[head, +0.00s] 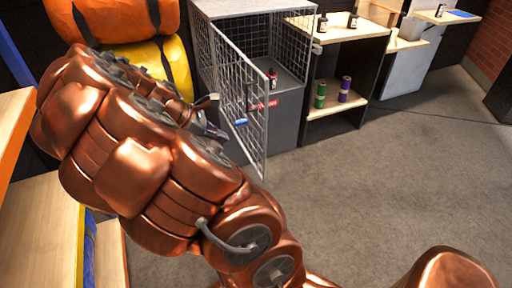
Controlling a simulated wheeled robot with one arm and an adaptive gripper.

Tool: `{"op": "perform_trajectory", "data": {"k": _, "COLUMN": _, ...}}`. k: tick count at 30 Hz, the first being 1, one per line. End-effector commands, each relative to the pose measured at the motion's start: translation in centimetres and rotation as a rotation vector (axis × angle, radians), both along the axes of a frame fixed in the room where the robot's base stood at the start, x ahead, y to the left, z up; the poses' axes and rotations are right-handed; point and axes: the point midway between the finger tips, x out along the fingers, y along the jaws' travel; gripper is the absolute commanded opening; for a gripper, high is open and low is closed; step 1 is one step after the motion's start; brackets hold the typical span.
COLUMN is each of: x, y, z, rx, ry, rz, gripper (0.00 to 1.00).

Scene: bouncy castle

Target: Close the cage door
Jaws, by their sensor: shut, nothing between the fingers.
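The wire-mesh cage door (254,97) stands open, swung out from the left side of the grey cage (262,7) towards me. A blue handle (241,122) sits low on the door. Inside the cage a small dark bottle (272,79) stands on the grey floor, near a red label (264,103). My gripper (219,133) is just left of the door, on its outer side, close to the handle's height. It is shut and empty. I cannot tell whether it touches the mesh. My copper arm hides part of the gripper.
Orange and yellow bags (128,27) lie behind my arm at left. A wooden shelf unit (357,28) with bottles on top and green and purple cans (321,94) below stands right of the cage. Wooden shelving is close at left. The grey carpet (400,165) at right is clear.

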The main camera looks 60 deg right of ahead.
Motion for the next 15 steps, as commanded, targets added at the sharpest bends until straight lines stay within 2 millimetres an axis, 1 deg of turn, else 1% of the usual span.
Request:
{"op": "perform_trajectory", "data": {"k": 1, "x": 0.7, "y": -1.1, "z": -1.4, "rx": 0.001, "ry": 0.046, "rz": 0.038, "gripper": 0.0}}
{"op": "perform_trajectory", "data": {"k": 3, "x": 1.3, "y": -2.2, "z": -2.4, "rx": 0.003, "ry": 0.099, "rz": 0.09, "gripper": 0.0}}
{"op": "perform_trajectory", "data": {"k": 6, "x": 2.0, "y": -3.3, "z": -3.6, "rx": 0.013, "ry": 0.158, "rz": 0.146, "gripper": 0.0}}
{"op": "perform_trajectory", "data": {"k": 11, "x": 2.6, "y": -4.1, "z": -4.4, "rx": 0.017, "ry": 0.199, "rz": 0.191, "gripper": 0.0}}
{"op": "perform_trajectory", "data": {"k": 15, "x": 2.3, "y": -4.8, "z": -5.1, "rx": 0.02, "ry": 0.204, "rz": 0.197, "gripper": 0.0}}
